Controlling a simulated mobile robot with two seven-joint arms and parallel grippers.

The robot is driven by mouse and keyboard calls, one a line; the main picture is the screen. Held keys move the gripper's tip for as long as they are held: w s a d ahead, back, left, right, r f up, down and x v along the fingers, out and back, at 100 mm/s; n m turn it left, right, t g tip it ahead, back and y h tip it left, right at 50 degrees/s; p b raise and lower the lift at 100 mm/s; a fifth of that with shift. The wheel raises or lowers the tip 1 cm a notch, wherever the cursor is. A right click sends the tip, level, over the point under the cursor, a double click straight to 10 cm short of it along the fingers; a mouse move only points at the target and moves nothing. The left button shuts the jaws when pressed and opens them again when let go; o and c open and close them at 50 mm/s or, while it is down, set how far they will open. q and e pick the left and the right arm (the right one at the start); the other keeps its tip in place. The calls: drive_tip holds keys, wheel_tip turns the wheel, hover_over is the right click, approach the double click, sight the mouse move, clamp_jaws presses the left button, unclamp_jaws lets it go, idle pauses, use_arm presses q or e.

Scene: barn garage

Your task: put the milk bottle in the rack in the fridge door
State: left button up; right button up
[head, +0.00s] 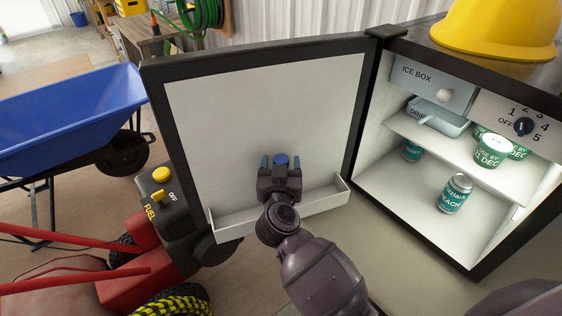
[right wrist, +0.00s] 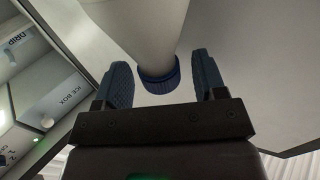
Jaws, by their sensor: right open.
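The milk bottle shows in the right wrist view as a white body (right wrist: 140,28) with a blue cap. In the head view only its blue cap (head: 281,160) shows clearly; my gripper and arm hide the body. My right gripper (head: 281,164) is in front of the open fridge door (head: 250,110), just above the door rack (head: 240,222). In the right wrist view its fingers (right wrist: 160,60) are open, one on each side of the bottle, with a gap by the cap. Whether the bottle's base rests in the rack is hidden. My left gripper is not in view.
A yellow hard hat (head: 497,28) sits on top. Left of the door are a red machine with a black fuel tank (head: 165,205) and a blue wheelbarrow (head: 70,115).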

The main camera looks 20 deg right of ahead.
drive_tip(key=shift+s+n+t+y+p, duration=0.65)
drive_tip(key=shift+s+n+t+y, duration=0.75)
drive_tip(key=shift+s, duration=5.15)
drive_tip(key=s+d+f+n+g+y, duration=0.1)
drive_tip(key=s+d+f+g, duration=0.3)
drive_tip(key=f, duration=0.5)
drive_tip(key=s+d+f+n+g+y, duration=0.1)
drive_tip(key=s+d+f+g+y, duration=0.1)
drive_tip(key=s+d+f+g, duration=0.2)
drive_tip(key=s+d+f, duration=0.3)
drive_tip(key=s+f, duration=0.2)
drive_tip(key=f, duration=0.1)
drive_tip(key=shift+s+f, duration=0.15)
drive_tip(key=shift+s, duration=0.05)
